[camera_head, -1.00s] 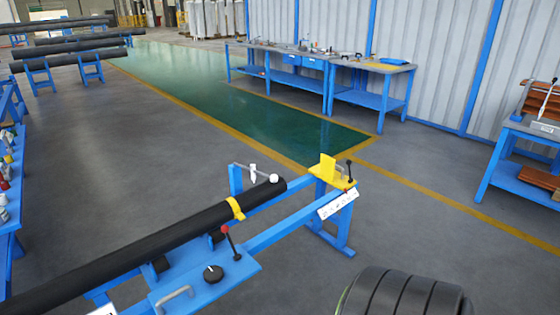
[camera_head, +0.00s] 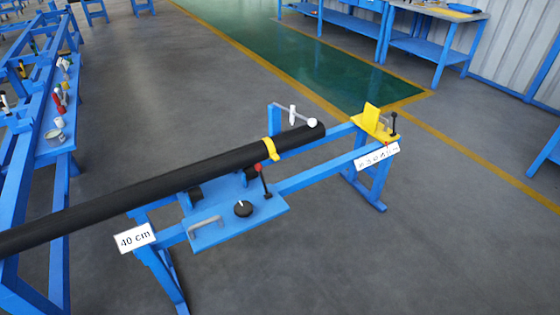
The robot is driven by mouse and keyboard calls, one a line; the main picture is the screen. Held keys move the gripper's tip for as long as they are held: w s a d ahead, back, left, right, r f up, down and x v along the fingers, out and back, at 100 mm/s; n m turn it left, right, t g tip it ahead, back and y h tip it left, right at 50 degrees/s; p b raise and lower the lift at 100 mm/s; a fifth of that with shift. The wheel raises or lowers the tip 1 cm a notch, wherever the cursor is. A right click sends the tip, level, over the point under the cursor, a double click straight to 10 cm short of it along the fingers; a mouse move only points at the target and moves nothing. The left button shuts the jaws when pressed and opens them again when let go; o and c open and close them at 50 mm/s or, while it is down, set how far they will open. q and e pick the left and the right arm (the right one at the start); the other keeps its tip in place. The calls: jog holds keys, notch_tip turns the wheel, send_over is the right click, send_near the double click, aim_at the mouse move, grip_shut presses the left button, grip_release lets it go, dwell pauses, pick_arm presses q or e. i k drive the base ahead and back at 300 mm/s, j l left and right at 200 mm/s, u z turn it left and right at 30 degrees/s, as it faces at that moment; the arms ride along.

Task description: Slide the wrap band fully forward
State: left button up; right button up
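The yellow wrap band (camera_head: 270,149) is around the black pipe (camera_head: 150,190), a short way back from the pipe's right end. The pipe lies on a blue stand with a small blue plate (camera_head: 235,218) in front of it. The plate bears a grey handle, a black knob (camera_head: 243,209) and a lever with a red ball (camera_head: 259,168). A white-knobbed lever (camera_head: 312,123) shows by the pipe's end. A yellow stop (camera_head: 374,120) stands at the right end of the frame, apart from the pipe. Neither of my grippers shows.
A sign reading 40 cm (camera_head: 135,238) hangs at the stand's left, another sign (camera_head: 377,157) at its right. A blue rack with bottles and tools (camera_head: 58,120) stands at the left. Workbenches (camera_head: 430,45) stand at the back. The floor at front right is clear.

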aim_at(275, 157)
jog(key=i+l+z, duration=0.65)
jog(key=i, duration=0.1)
